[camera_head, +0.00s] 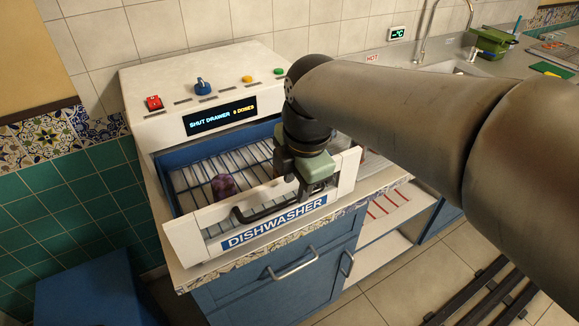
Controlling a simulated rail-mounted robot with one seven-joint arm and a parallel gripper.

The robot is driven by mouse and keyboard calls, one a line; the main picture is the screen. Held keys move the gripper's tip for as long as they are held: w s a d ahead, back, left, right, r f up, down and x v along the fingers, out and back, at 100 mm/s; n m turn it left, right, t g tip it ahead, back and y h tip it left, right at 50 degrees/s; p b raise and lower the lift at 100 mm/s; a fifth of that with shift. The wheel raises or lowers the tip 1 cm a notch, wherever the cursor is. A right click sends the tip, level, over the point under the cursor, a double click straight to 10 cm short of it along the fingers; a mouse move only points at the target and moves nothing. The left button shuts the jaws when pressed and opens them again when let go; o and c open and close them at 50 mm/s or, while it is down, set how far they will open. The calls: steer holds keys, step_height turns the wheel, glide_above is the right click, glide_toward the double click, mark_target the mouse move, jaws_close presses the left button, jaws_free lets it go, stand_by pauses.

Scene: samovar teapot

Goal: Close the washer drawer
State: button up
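The white countertop washer (200,85) stands at the left of the counter. Its display (220,115) reads "SHUT DRAWER" beside a doses reading. The blue-lined drawer (182,232) is pulled out; its white front bears a "DISHWASHER" label. A dark purple patterned item (224,187) sits in the wire rack inside. A black bar handle (250,217) runs along the drawer front. My gripper (308,193) points down over the right part of the drawer front, at the handle's right end. Its fingertips are partly hidden, so contact with the handle and the finger opening cannot be told.
Red, blue, yellow and green controls top the washer. My arm spans the right side, hiding part of the counter. A sink tap (428,30) and a green bin (492,42) stand at the back right. A blue cabinet (285,275) lies below; floor is free in front.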

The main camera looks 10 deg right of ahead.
mark_target(293, 198)
steer(key=shift+w+a+f, duration=0.1)
steer(key=shift+w+f, duration=0.05)
steer(key=shift+f, duration=0.8)
steer(key=shift+w+a+f, duration=0.1)
steer(key=shift+w+f, duration=0.05)
steer(key=shift+f, duration=0.75)
steer(key=shift+d, duration=0.1)
jaws_close()
steer(key=shift+w, duration=0.1)
